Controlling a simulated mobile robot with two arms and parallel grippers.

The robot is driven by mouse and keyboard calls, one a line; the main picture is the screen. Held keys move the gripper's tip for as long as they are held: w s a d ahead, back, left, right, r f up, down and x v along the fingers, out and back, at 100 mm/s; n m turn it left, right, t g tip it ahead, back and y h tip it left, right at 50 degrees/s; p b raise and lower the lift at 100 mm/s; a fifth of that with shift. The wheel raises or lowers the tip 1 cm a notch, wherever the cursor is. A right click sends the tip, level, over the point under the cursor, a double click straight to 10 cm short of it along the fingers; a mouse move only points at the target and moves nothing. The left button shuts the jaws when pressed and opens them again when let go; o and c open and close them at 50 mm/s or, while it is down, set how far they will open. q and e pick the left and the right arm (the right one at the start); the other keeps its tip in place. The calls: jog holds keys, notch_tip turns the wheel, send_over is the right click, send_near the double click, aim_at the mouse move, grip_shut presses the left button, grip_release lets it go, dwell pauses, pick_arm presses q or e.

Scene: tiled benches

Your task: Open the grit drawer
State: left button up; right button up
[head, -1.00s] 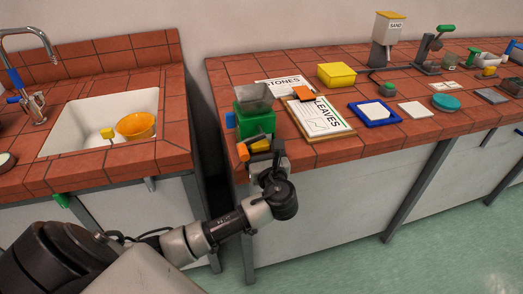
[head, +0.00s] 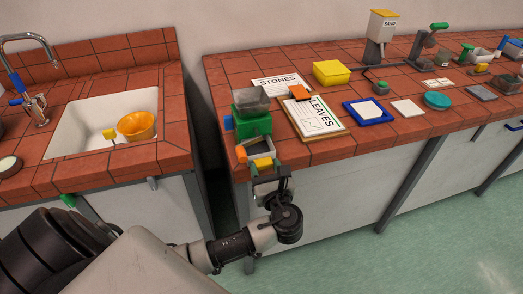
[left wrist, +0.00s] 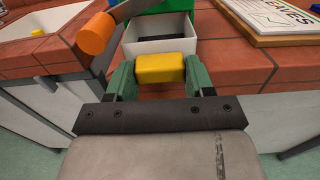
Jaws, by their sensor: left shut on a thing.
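The grit drawer (left wrist: 150,46) is a white open-topped tray that sticks out from the lower front of a green mill body (head: 254,127). Its dark inside shows in the left wrist view. A yellow handle (left wrist: 160,68) is on the drawer's front; it also shows in the head view (head: 263,163). My left gripper (left wrist: 159,76) is shut on this handle, with one green finger on each side. In the head view the left gripper (head: 268,173) is at the bench's front edge. My right gripper is not in view.
A grey hopper (head: 250,101) tops the mill, and an orange crank knob (head: 240,154) is close left of the handle. A LEAVES board (head: 316,115) lies right of the mill. A sink (head: 85,125) is across a gap to the left. The floor in front is clear.

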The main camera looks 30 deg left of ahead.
pick_arm(q)
jog(key=o, duration=1.3)
jog(key=b+v, duration=0.1)
jog(key=v, duration=0.9)
jog(key=shift+s+d, duration=0.25)
jog(key=shift+s, duration=0.1)
